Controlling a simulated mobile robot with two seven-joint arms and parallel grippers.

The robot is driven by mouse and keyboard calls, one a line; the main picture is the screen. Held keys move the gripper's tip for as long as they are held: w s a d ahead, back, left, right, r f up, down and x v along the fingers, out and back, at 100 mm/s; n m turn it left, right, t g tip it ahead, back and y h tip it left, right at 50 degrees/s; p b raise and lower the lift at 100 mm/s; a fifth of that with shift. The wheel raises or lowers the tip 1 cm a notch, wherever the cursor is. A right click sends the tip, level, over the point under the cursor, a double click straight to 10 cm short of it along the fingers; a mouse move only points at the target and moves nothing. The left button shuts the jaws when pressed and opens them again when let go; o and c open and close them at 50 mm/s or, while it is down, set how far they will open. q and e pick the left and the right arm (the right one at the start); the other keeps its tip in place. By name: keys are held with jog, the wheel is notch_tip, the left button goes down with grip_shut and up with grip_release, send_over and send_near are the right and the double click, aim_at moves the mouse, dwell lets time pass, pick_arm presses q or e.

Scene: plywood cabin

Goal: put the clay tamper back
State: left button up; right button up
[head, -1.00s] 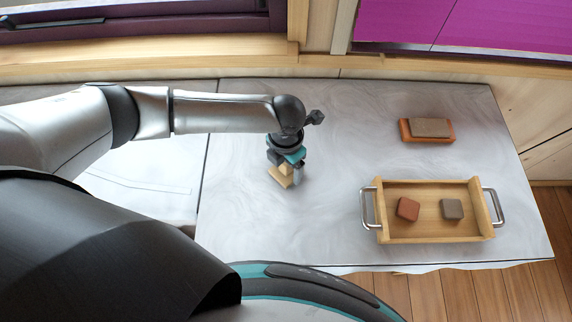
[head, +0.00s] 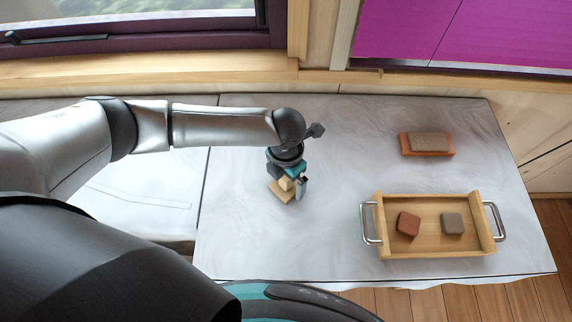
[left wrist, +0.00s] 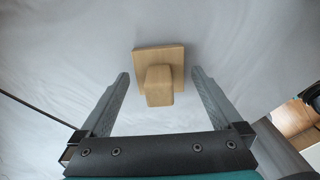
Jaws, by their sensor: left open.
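The clay tamper (head: 280,194) is a light wooden piece on the grey table, left of the tray. The left wrist view shows its square plate (left wrist: 148,58) and a stubby block handle (left wrist: 159,86) on it. My left gripper (head: 287,184) points down over it. In the left wrist view its two fingers (left wrist: 160,80) are apart, one on each side of the handle, with visible gaps. In the head view the gripper partly hides the tamper. My right gripper is in neither view.
A wooden tray (head: 432,250) with metal side handles holds a reddish block (head: 408,224) and a grey-brown block (head: 452,223). The table (head: 335,215) between tamper and tray is clear.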

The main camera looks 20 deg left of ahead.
pick_arm(q)
notch_tip(320, 180, up, 11)
jog(key=shift+r, duration=0.15)
jog(key=shift+d, duration=0.1)
dwell(0.4)
